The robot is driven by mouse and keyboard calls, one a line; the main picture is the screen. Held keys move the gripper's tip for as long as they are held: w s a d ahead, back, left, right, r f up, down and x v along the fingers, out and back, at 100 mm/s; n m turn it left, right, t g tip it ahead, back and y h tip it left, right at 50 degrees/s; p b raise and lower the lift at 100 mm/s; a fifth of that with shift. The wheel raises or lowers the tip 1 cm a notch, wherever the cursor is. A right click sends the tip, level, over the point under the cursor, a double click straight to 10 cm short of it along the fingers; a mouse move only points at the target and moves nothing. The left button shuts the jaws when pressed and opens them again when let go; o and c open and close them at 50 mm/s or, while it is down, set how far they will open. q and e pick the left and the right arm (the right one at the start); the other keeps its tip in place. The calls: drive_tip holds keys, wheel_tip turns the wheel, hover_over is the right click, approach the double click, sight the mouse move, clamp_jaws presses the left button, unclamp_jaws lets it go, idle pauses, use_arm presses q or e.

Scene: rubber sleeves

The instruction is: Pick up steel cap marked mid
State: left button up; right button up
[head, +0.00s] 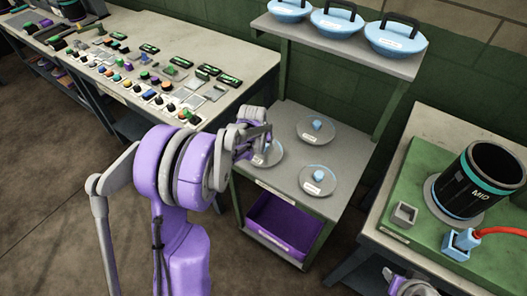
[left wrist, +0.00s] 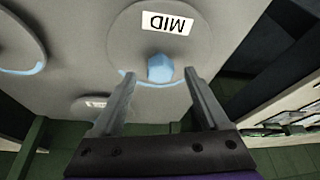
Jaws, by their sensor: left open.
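The steel cap marked MID (left wrist: 125,40) is a grey disc with a pale blue knob (left wrist: 160,68) and a white label, which reads upside down in the left wrist view. In the head view, this cap (head: 274,155) appears to be the left one on the shelf, partly hidden by my left gripper (head: 262,141). My left gripper is open and empty, its fingertips on either side of the knob in the left wrist view. I cannot tell whether they are level with it. My right gripper (head: 410,286) is partly seen at the bottom edge; its jaws are unclear.
Two similar caps lie nearby, one at the back (head: 330,135) and one at the right (head: 330,188). Blue lidded dishes (head: 338,22) stand on the upper shelf (head: 345,52). A purple bin (head: 283,222) sits below. A black MID cylinder (head: 478,180) stands on the right bench.

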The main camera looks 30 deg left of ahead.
use_arm(q)
drive_tip(key=shift+w+f, duration=0.25)
drive_tip(key=shift+f, duration=0.35)
drive_tip(key=shift+s, duration=0.1)
drive_tip(key=shift+c, duration=0.8)
clamp_jaws()
